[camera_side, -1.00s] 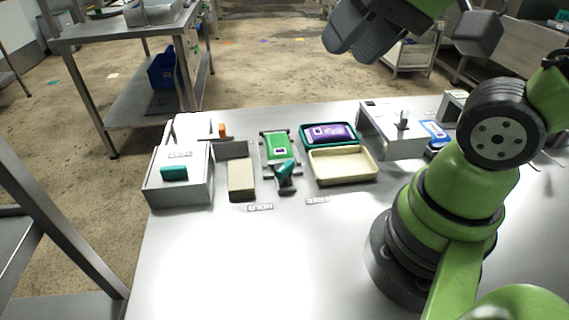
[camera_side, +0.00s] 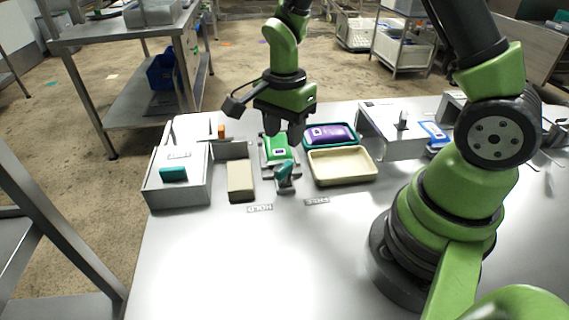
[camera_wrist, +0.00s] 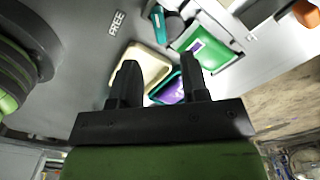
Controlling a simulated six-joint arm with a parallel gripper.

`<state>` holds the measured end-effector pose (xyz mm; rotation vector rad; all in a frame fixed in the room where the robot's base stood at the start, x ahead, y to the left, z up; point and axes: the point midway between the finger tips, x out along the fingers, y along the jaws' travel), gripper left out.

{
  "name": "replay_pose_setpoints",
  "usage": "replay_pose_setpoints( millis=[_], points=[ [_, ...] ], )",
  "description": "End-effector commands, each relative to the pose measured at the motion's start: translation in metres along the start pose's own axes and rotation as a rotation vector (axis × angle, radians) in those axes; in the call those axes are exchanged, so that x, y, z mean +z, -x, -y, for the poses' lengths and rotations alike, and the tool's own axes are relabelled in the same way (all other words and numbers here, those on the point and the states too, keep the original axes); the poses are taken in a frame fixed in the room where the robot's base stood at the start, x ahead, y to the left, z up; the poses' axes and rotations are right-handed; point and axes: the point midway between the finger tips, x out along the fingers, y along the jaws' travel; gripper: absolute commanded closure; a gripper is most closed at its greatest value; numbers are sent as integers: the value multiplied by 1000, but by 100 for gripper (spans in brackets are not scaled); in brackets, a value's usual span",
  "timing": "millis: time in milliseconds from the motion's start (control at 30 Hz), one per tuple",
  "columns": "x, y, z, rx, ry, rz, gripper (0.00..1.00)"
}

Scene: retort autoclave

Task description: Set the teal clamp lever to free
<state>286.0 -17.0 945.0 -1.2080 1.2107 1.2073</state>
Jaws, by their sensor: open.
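The teal clamp lever (camera_side: 284,171) stands on a dark pivot at the near end of a metal clamp frame holding a green pouch (camera_side: 277,149). A HOLD label (camera_side: 260,208) lies in front of it to the left and a FREE label (camera_side: 316,200) to the right. I cannot tell which setting the lever is at. My gripper (camera_side: 283,138) is open and empty, pointing down above the green pouch, behind and above the lever. In the wrist view the lever (camera_wrist: 157,24) shows beyond the fingertips, apart from them, with the FREE label (camera_wrist: 117,22) to its left.
A cream tray (camera_side: 342,180) and a teal tray with a purple pouch (camera_side: 331,134) stand right of the clamp. The near table is clear.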

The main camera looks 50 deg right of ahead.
Motion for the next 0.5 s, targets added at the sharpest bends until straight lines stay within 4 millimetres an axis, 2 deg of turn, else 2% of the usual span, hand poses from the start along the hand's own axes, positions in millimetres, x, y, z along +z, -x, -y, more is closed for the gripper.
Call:
replay_pose_setpoints(
  millis=[300, 500],
  points=[
    [0, -58, -2, 6, 1, 2, 58],
    [0, -79, -1, 2, 2, 2, 58]
  ],
)
